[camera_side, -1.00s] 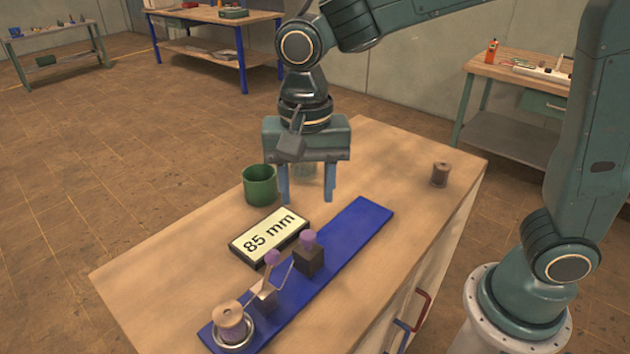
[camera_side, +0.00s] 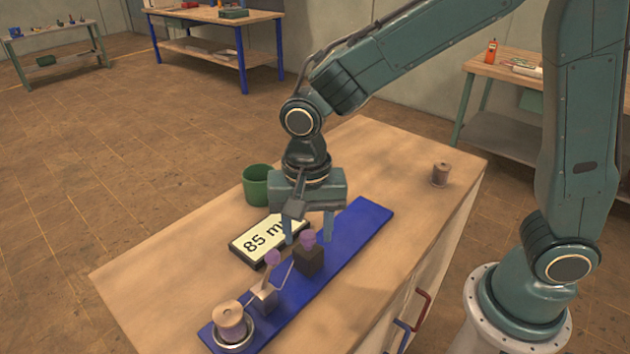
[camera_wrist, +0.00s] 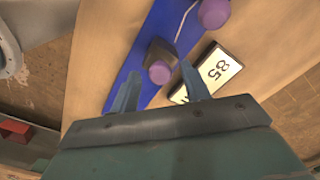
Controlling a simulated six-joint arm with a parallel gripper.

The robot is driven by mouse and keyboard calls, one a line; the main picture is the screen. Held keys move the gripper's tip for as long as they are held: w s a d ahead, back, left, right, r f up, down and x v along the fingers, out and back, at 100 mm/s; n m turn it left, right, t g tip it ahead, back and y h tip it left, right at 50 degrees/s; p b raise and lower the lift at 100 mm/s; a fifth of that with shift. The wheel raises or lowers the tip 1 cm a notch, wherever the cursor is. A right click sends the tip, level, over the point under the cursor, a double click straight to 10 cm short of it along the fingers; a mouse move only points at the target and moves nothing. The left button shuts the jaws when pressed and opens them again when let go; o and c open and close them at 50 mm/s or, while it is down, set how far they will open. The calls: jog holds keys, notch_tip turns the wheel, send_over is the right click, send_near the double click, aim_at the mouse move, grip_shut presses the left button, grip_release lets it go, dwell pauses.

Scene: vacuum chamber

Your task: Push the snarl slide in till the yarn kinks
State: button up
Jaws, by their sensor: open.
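The blue rail (camera_side: 350,240) runs diagonally along the bench. A dark slide block with a purple knob (camera_side: 308,239) sits on it. Nearer the camera stands a light post with another purple knob (camera_side: 272,257), and pale yarn spans between the two. A yarn spool (camera_side: 230,322) sits in a ring at the rail's near end. My gripper (camera_side: 308,240) is open, pointing down, its fingers just behind the dark block. In the wrist view the block's knob (camera_wrist: 159,72) lies ahead of and between the open fingers (camera_wrist: 160,88); contact is not clear.
A display plate reading "85 mm" (camera_side: 250,243) lies beside the rail, partly hidden by my gripper. A green cup (camera_side: 256,186) stands behind it. A brown spool (camera_side: 440,174) sits alone at the far right of the bench. The bench's near left is clear.

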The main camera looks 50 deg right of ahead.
aim_at(303, 254)
grip_shut()
jog(key=shift+a, duration=0.8)
grip_release()
jog(key=shift+r, duration=0.15)
notch_tip(303, 254, up, 14)
dwell(0.3)
jog(key=shift+d, duration=0.1)
